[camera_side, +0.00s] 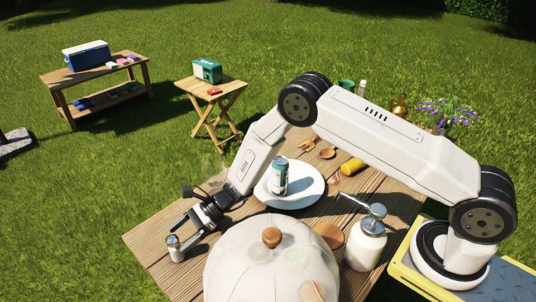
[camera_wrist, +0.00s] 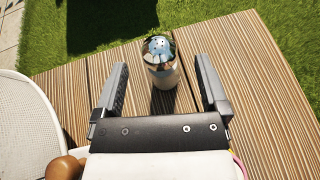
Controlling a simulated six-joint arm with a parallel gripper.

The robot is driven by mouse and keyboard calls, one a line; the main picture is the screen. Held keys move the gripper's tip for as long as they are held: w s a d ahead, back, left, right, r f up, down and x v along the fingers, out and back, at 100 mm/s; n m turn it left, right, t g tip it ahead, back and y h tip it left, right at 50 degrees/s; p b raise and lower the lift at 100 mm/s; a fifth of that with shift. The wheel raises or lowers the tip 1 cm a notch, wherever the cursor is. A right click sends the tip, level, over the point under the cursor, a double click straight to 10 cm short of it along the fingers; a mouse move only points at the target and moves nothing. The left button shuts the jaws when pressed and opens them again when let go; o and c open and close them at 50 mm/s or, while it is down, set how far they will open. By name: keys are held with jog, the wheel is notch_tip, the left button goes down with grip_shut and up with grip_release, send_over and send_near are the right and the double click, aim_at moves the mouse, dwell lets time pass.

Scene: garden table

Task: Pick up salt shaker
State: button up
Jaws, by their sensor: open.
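The salt shaker (camera_wrist: 160,62) is a small metal-topped shaker with holes in its shiny cap. It stands upright on the wooden table (camera_wrist: 235,60) near the far edge. In the side view the shaker (camera_side: 175,248) is at the table's left end. My gripper (camera_wrist: 160,82) is open, with one finger to each side of the shaker's near side. The shaker lies between and slightly beyond the fingertips, with gaps visible on both sides. In the side view my gripper (camera_side: 184,231) is low over the table, right beside the shaker.
A white mesh food dome (camera_side: 270,265) with a wooden knob stands close to my gripper. A white plate (camera_side: 300,190) with a can (camera_side: 280,176) is behind it. A pump bottle (camera_side: 366,240) stands further right. The table's edge is just beyond the shaker.

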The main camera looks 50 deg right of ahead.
aim_at(172, 243)
jog(key=shift+x, duration=1.65)
grip_shut()
